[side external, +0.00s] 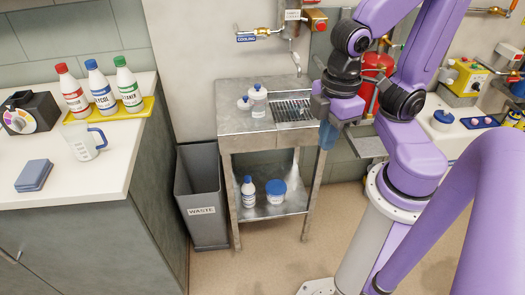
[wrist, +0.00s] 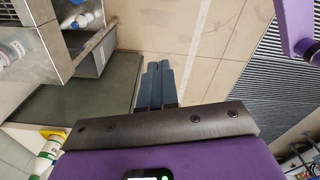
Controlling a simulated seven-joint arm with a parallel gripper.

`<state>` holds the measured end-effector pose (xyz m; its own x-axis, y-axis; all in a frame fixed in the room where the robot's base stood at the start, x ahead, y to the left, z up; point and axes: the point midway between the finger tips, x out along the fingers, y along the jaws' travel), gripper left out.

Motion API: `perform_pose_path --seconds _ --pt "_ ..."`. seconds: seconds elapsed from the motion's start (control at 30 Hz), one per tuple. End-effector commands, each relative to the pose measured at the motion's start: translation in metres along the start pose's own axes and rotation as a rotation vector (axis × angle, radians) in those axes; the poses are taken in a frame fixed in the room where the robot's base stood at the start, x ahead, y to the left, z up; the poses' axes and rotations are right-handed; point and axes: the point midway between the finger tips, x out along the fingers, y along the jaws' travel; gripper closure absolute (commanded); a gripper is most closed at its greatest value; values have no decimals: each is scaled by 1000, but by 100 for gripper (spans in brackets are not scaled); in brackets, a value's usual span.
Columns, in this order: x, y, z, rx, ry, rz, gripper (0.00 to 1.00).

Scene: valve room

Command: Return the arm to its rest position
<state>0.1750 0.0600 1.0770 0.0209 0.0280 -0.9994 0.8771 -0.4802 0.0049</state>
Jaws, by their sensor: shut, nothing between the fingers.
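My purple arm stands at the right of the side view, folded up on its pale column. My gripper (side external: 327,143) hangs with its blue fingers pointing down, in front of the right side of the steel table. It is shut and empty. In the wrist view my gripper (wrist: 158,66) shows its fingers together with nothing between them, against the floor and wall. The steel table (side external: 228,143) has a grated section on top, partly behind my arm.
White jars (side external: 259,107) stand on the steel table. A grey waste bin (side external: 203,195) stands to its left. The left counter (side external: 98,180) holds bottles on a yellow tray (side external: 148,107), a measuring jug (side external: 84,144) and a blue-grey block (side external: 33,175). A red cylinder (side external: 376,66) is behind my arm.

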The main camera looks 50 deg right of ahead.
Motion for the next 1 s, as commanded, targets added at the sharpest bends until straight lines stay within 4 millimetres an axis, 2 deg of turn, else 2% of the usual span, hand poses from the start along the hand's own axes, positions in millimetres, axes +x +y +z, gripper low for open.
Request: perform_pose_path --seconds 0.03,0.17,1.0 --pt "2 -4 6 -15 -2 -4 100" --pt "5 -7 12 -30 -3 -8 100" --pt "5 -7 11 -28 -4 -7 100"
